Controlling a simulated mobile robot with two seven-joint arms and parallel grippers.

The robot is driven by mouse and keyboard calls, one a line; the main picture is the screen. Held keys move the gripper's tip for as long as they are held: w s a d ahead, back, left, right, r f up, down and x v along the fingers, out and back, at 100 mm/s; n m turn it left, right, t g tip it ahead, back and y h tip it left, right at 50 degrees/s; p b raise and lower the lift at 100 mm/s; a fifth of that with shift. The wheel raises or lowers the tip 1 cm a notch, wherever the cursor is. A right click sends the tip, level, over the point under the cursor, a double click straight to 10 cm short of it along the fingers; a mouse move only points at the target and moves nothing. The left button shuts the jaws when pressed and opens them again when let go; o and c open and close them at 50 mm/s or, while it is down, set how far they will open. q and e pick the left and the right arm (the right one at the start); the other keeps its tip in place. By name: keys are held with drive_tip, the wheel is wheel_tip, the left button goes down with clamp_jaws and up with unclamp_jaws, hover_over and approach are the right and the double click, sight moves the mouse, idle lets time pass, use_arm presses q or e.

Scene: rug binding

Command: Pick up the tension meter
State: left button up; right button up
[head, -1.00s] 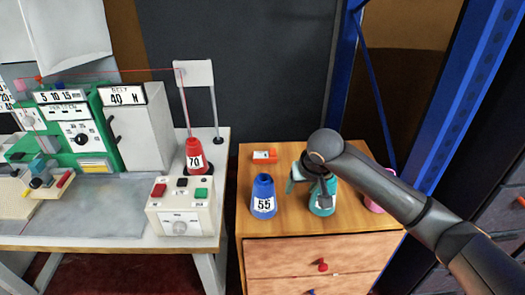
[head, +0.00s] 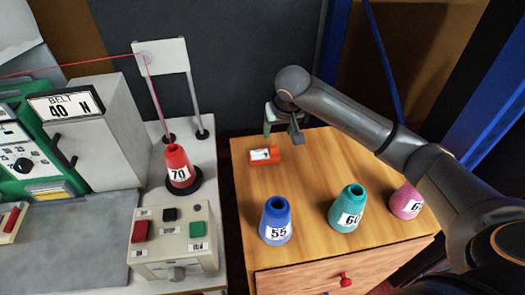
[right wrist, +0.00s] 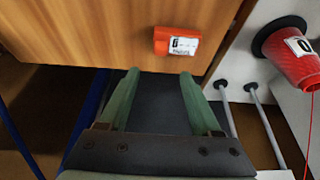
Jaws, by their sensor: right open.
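The tension meter, a small orange block with a white label (head: 264,156), lies on the wooden cabinet top (head: 300,180) near its back left corner. It also shows in the right wrist view (right wrist: 177,41), just beyond the fingertips and near the cabinet edge. My right gripper (head: 282,136) is open and empty, behind and slightly right of the meter in the head view. In the right wrist view its two green fingers (right wrist: 158,75) point toward the meter, with nothing between them. My left gripper is not in view.
Blue (head: 275,222), teal (head: 346,209) and pink (head: 406,200) yarn cones stand along the cabinet's front. To the left is a machine table with a red cone (head: 179,168), a control box (head: 172,238) and a thread stand (head: 160,58). A blue post (head: 480,110) rises at right.

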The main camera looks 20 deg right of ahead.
sight(275, 147)
drive_tip(key=x, duration=1)
drive_tip(key=shift+s+a+f, duration=0.1)
drive_tip(key=shift+s, duration=0.15)
clamp_jaws()
